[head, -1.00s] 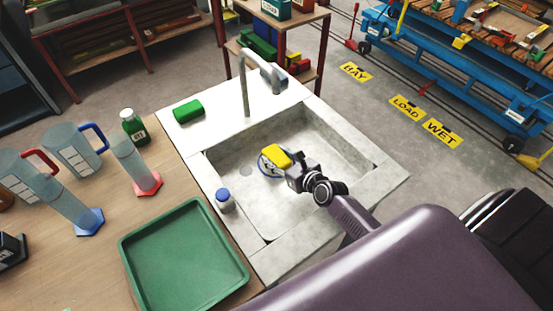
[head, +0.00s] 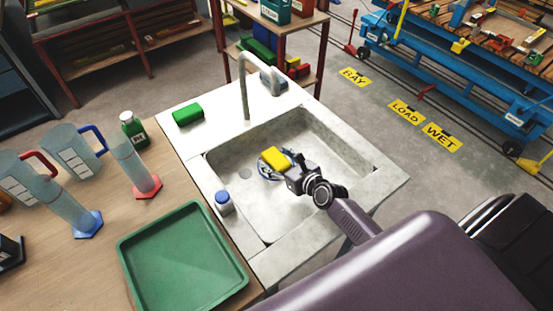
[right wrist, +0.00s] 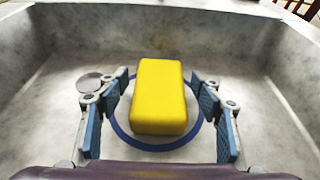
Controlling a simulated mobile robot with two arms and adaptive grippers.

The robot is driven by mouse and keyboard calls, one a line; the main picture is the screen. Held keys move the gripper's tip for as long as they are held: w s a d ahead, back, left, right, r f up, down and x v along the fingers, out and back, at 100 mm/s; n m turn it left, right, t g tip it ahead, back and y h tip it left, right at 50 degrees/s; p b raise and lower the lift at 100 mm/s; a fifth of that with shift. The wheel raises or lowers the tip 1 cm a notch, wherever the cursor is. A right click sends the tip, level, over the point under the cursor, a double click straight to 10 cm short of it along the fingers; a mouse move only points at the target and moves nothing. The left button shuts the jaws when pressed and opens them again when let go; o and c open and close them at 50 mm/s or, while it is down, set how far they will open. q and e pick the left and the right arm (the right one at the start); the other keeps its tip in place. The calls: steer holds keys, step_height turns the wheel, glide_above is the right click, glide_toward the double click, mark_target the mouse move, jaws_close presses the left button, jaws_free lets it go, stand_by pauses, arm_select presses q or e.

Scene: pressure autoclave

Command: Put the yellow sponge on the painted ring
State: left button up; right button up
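The yellow sponge (head: 275,158) lies in the sink over the painted blue ring (head: 262,171). In the right wrist view the sponge (right wrist: 159,98) sits inside the ring's near and side arcs (right wrist: 160,148), and it hides the ring's far part. My right gripper (head: 281,168) is over the sink at the sponge. In the right wrist view its blue-padded fingers (right wrist: 163,100) stand apart on both sides of the sponge, with a gap on each side. My left gripper is not in view.
The stone sink (head: 350,190) has raised walls around the sponge. A tap (head: 245,85) stands behind it, with a green block (head: 187,114) on the ledge.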

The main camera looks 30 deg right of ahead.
mark_target(280, 164)
steer(key=shift+s+a+f, duration=0.2)
steer(key=shift+s+f, duration=0.1)
steer(key=shift+f, duration=0.2)
steer(key=shift+s+a+f, duration=0.15)
steer(key=shift+s+f, duration=0.1)
steer(key=shift+f, duration=0.25)
steer(key=shift+w+r+p, duration=0.1)
steer(key=shift+r+p, duration=0.35)
steer(key=shift+p, duration=0.05)
steer(key=v, duration=0.7)
steer(key=shift+w+d+r, duration=0.15)
steer(key=shift+w+r, duration=0.1)
steer(key=shift+r, duration=0.15)
steer(key=shift+s+d+r, duration=0.1)
steer(key=shift+d+r, duration=0.05)
steer(key=shift+r, duration=0.1)
